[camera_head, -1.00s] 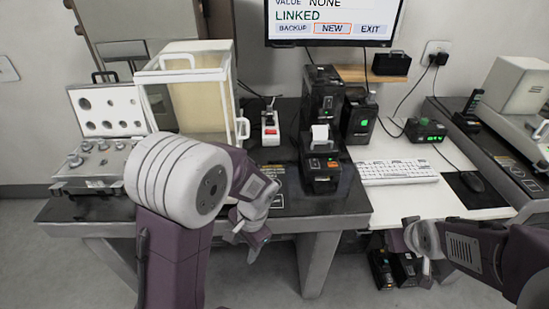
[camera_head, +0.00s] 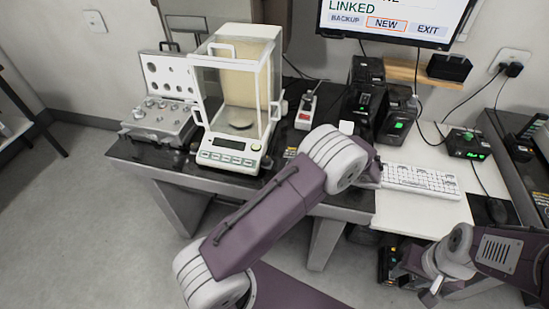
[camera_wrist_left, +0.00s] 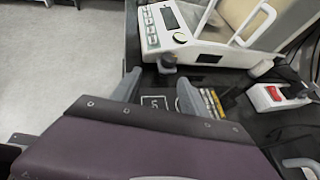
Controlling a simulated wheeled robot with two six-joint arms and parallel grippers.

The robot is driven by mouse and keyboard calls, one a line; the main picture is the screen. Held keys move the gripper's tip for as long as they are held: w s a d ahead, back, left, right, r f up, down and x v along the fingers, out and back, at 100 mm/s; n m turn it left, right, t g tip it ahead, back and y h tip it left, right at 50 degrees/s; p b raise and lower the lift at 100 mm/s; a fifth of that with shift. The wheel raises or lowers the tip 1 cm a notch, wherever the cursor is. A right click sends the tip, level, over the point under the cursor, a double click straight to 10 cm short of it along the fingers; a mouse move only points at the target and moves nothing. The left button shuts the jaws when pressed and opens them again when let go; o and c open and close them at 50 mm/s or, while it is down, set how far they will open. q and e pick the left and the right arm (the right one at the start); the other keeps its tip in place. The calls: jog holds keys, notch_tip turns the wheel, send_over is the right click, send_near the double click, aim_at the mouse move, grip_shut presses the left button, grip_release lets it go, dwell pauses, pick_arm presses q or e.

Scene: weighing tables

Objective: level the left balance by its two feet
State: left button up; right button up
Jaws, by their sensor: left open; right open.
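The left balance (camera_head: 228,155) is a white unit with a glass draft shield, a display and green-marked keys. It stands on the dark table. Its lower front shows close in the left wrist view (camera_wrist_left: 178,30). One grey foot (camera_wrist_left: 167,64) shows under its front edge there, and a second foot (camera_wrist_left: 261,68) shows further right. My left gripper (camera_wrist_left: 158,92) is open and empty, its fingers over the table just in front of the balance. My arm hides that gripper in the head view. My right gripper (camera_head: 431,287) is open and empty at the lower right, away from the balance.
An open case of weights (camera_head: 160,117) stands left of the balance. A red-and-white switch box (camera_head: 305,108) and black devices (camera_head: 368,95) stand to its right. A keyboard (camera_head: 420,180) lies on a white table. A monitor (camera_head: 385,18) hangs behind.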

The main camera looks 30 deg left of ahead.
aim_at(266, 161)
pick_arm(q)
jog(key=shift+w+d+r+m+t+y, duration=0.3)
jog(key=shift+w+d+r+m+y, duration=0.15)
jog(key=shift+w, duration=0.2)
jog(key=x, duration=0.9)
jog(key=shift+a+f, duration=0.1)
jog(key=shift+a, duration=0.15)
grip_shut()
